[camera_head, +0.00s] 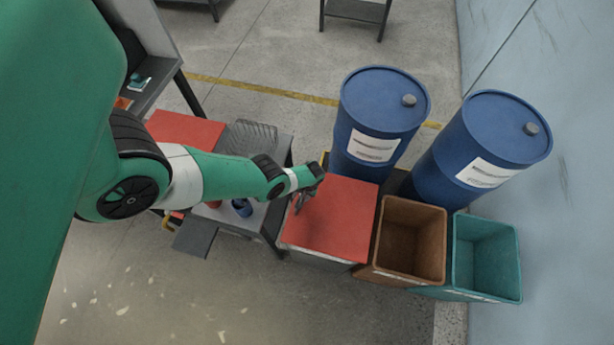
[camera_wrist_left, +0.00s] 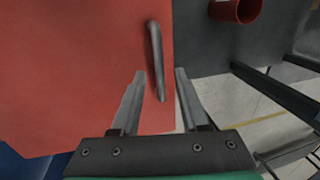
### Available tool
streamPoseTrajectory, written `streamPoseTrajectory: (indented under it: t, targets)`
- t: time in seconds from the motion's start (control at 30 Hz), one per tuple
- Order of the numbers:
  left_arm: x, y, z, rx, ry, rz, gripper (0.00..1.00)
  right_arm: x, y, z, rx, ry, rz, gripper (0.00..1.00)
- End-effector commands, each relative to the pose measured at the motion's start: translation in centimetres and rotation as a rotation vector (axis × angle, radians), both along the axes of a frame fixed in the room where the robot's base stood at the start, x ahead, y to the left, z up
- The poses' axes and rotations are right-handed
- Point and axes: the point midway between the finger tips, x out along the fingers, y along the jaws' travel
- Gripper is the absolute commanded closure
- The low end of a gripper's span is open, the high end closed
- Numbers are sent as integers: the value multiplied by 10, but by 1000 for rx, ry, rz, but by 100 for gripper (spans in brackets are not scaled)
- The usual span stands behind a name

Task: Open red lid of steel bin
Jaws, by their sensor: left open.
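The red lid (camera_head: 342,218) lies flat and shut on the steel bin (camera_head: 318,259), of which only a thin strip of front wall shows. In the left wrist view the lid (camera_wrist_left: 75,70) fills the left half, with a grey bar handle (camera_wrist_left: 153,45) near its edge. My left gripper (camera_head: 304,200) is above the lid's left edge in the head view. In the left wrist view its open fingers (camera_wrist_left: 159,73) stand either side of the handle's near end. I cannot tell whether they touch it. My right gripper is not in view.
A brown bin (camera_head: 411,240) and a teal bin (camera_head: 486,258), both open-topped, stand right of the steel bin. Blue drums (camera_head: 383,112) stand behind. A grey table with a red cup (camera_wrist_left: 236,10) is on the left. Floor in front is clear.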

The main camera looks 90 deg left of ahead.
Motion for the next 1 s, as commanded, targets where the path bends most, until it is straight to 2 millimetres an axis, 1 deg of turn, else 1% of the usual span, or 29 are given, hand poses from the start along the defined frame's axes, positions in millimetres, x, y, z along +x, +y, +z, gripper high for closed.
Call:
streamPoseTrajectory:
  t: [0.13,0.17,0.2,0.27,0.4,1.0]
  targets:
    - [0,0,1,0,0,0,55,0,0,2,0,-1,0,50]
    - [0,0,1,0,0,0,57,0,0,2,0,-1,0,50]
    - [0,0,1,0,0,0,64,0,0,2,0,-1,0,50]
    - [0,0,1,0,0,0,75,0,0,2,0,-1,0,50]
    - [0,0,1,0,0,0,100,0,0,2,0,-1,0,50]
    - [0,0,1,-1,0,0,100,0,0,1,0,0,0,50]
